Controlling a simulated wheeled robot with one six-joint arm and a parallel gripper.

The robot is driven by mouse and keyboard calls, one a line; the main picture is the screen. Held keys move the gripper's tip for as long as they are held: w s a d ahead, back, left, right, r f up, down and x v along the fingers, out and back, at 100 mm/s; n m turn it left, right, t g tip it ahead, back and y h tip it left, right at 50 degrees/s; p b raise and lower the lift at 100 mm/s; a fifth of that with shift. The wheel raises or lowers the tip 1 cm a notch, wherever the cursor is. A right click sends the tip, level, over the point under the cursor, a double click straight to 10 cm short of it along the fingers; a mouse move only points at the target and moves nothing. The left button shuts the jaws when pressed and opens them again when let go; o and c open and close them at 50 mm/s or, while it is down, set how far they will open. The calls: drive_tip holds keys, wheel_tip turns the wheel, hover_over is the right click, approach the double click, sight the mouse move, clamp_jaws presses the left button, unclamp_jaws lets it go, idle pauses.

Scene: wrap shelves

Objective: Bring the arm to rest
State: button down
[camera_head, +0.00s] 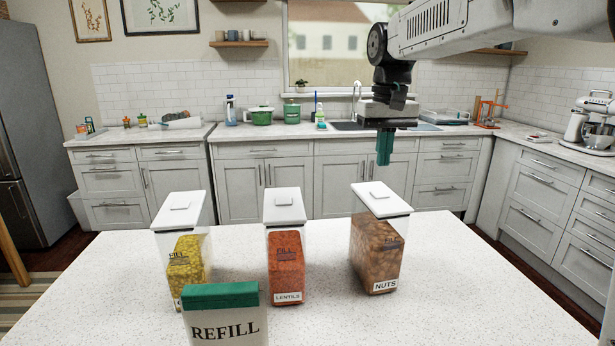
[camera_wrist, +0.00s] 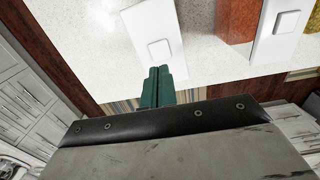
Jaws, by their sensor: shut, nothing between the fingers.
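My gripper (camera_head: 385,147) hangs from my arm at the upper right of the head view, above the far side of the speckled white counter (camera_head: 450,290). Its green fingers are together and hold nothing. In the wrist view my gripper (camera_wrist: 157,86) also shows with its fingers closed, pointing toward a white container lid (camera_wrist: 150,35). In the head view the nuts container (camera_head: 376,250) stands upright below and slightly left of my gripper, with a clear vertical gap between them.
The lentils container (camera_head: 286,262) stands mid-counter, and a container of yellow food (camera_head: 185,255) stands left of it. A REFILL box (camera_head: 225,322) with a green top is at the front. The counter's right part is clear. Cabinets (camera_head: 266,180) line the back wall.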

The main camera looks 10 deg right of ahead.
drive_tip(key=s+f, duration=0.3)
drive_tip(key=s, duration=0.1)
drive_tip(key=shift+s+d+f, duration=0.15)
drive_tip(key=shift+s+f, duration=0.1)
drive_tip(key=shift+f, duration=0.1)
drive_tip(key=s+d+f, duration=0.1)
drive_tip(key=s+f, duration=0.2)
drive_tip(key=s, duration=0.6)
drive_tip(key=s+f+t, duration=0.1)
drive_tip(key=s+f, duration=0.2)
drive_tip(key=s, duration=0.7)
drive_tip(key=s+d+f, duration=0.1)
drive_tip(key=s+f, duration=0.1)
drive_tip(key=s, duration=0.7)
drive_tip(key=shift+s+d+f, duration=0.25)
drive_tip(key=shift+d+f, duration=0.05)
drive_tip(key=shift+f, duration=0.1)
